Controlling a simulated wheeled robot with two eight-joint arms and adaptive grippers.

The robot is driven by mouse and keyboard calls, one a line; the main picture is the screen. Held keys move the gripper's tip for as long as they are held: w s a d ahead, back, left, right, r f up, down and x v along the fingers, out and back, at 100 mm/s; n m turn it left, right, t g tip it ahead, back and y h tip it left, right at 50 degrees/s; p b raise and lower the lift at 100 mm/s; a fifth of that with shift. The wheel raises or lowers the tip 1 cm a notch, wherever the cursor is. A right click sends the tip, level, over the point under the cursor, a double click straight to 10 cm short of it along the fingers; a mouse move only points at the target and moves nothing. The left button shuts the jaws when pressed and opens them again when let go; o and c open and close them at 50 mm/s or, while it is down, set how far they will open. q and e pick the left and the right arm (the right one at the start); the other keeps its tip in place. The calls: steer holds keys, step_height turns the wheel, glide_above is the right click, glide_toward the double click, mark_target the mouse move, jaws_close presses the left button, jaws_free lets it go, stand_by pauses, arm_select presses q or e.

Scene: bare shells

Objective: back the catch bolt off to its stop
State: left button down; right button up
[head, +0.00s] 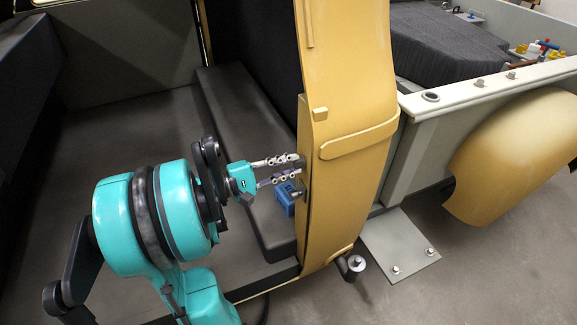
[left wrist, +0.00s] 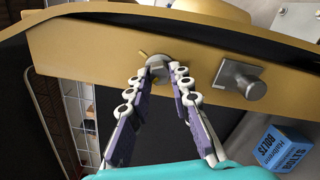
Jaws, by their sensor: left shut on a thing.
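My left gripper (head: 300,170) reaches from the left to the inner edge of the yellow door panel (head: 350,90). In the left wrist view its fingertips (left wrist: 167,74) are shut on the catch bolt (left wrist: 158,59), a small round grey head set in the yellow edge strip (left wrist: 90,50). A small yellowish tab shows beside the head. The fingertips cover part of the bolt, and in the head view I cannot make it out. How far it stands out is unclear. My right gripper is not in view.
A grey plate with a round stud (left wrist: 240,80) sits right of the bolt, close to the fingers. A blue box marked BOLTS (left wrist: 284,149) lies beyond; it also shows in the head view (head: 286,197). A dark bench (head: 250,130) stands behind the gripper.

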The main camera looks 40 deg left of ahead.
arm_select(q)
steer(key=n, duration=0.4)
steer(key=shift+f, duration=0.1)
steer(key=shift+n+b, duration=0.3)
steer(key=shift+n, duration=1.5)
steer(key=c, duration=1.4)
jaws_free()
steer(key=shift+o, duration=0.2)
steer(key=shift+s, duration=0.1)
steer(key=v, duration=1.2)
